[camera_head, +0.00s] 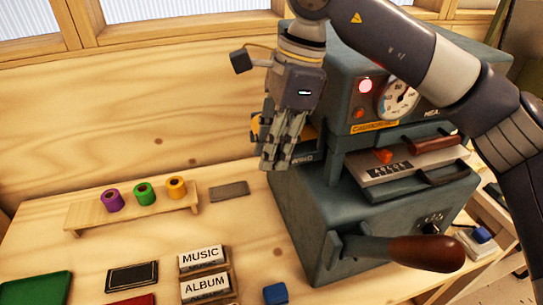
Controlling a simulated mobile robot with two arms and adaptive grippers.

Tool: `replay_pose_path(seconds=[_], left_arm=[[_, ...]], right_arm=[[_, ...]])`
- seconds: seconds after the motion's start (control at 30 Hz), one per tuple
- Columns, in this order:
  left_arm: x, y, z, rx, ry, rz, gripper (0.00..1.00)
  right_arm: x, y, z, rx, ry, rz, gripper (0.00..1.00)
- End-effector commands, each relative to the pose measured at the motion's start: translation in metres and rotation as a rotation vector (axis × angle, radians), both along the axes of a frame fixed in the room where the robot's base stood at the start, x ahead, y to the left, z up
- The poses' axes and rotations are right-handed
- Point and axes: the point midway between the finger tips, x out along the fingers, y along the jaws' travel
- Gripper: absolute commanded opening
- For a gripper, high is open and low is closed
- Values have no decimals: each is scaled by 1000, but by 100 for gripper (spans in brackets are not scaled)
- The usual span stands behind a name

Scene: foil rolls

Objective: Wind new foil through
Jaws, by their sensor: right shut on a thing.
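A large dark green foil press (305,225) stands at the right, with a red light, a round dial and a black handle with a brown grip. My right gripper (276,158) points down at the press's left side, shut on a yellow winding knob (255,128), which its fingers mostly hide. A label beside it seems to read "WIND". Purple (112,201), green (144,194) and gold (176,187) foil rolls stand on a low wooden rack (90,216) to the left. Any foil inside the press is hidden. My left gripper is out of view.
A grey flat block (229,189) lies right of the rack. Blocks lettered MUSIC (202,258) and ALBUM (205,287), a black booklet (132,277), a green tray (37,288) and a blue block (275,293) lie in front. A brown-gripped lever (425,253) juts out.

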Motion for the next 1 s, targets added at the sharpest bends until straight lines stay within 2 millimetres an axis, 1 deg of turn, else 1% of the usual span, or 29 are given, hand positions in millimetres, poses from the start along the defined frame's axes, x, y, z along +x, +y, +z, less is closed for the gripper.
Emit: replay_pose_path(seconds=[0.03,0.1,0.23,0.5,0.53,0.6,0.9,1.0], left_arm=[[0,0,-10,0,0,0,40],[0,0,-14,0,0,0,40],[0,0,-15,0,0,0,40],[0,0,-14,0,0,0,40],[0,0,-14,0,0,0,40],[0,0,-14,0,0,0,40],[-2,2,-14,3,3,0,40],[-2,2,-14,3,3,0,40]], right_arm=[[1,-2,-6,42,15,-5,0],[1,-3,-4,89,29,-2,0],[1,-3,-1,128,41,-1,0],[1,-3,1,129,42,0,0],[1,-3,1,128,42,0,27],[1,-3,1,128,42,0,40],[1,-3,1,129,41,0,40],[2,-4,6,129,40,-1,40]])
